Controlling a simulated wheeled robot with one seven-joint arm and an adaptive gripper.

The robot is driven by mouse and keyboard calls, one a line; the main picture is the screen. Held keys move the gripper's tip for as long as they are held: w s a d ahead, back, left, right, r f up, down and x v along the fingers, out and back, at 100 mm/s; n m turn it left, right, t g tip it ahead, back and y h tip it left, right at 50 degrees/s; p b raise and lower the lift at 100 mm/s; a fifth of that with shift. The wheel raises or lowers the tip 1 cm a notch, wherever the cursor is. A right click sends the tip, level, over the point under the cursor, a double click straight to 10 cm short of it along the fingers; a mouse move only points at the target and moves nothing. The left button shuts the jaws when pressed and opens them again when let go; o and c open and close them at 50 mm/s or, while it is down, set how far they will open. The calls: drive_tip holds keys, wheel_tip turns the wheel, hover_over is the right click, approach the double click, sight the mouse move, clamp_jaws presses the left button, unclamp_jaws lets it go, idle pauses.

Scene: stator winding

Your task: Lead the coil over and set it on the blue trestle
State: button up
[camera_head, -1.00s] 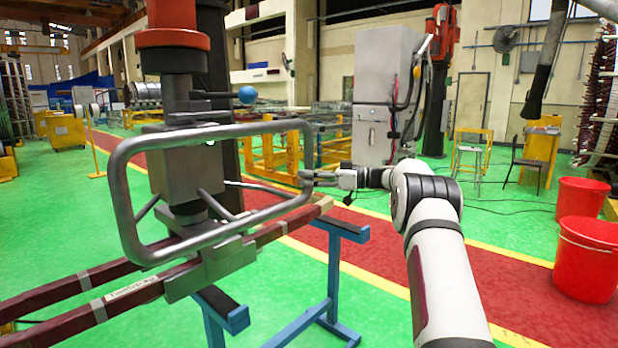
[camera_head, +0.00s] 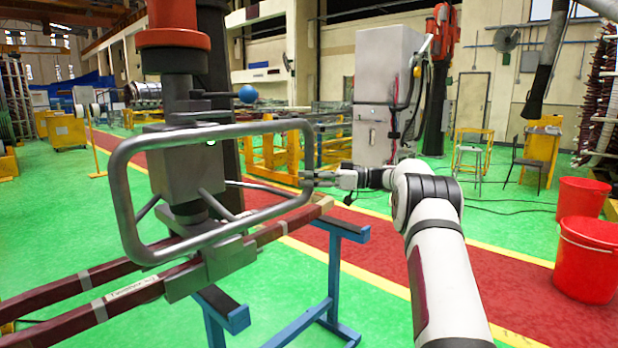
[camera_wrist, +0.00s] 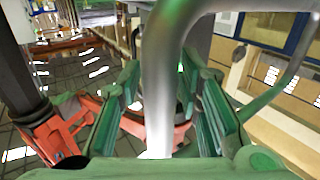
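The coil (camera_head: 58,293), two long dark red bars with pale bands, hangs level in the grey clamp (camera_head: 208,268) under the hoist. Its far end (camera_head: 322,205) is by the top of the blue trestle (camera_head: 334,270); whether they touch I cannot tell. A second blue trestle head (camera_head: 222,308) shows below the clamp. A grey tubular handle (camera_head: 125,205) rings the hoist's lower body. My gripper (camera_head: 309,179) is at the handle's right side. In the wrist view, my gripper (camera_wrist: 162,112) is open, its green-tinted fingers either side of the handle tube (camera_wrist: 159,85), with gaps visible.
Red buckets (camera_head: 588,260) stand at the right. A chair (camera_head: 527,160) and a yellow stool (camera_head: 470,155) are behind them. Yellow barriers (camera_head: 275,155) and a grey cabinet (camera_head: 385,85) stand beyond the trestle. The red walkway (camera_head: 520,290) at the right front is clear.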

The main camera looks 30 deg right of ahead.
drive_tip(key=shift+o, duration=0.3)
drive_tip(key=v, duration=1.2)
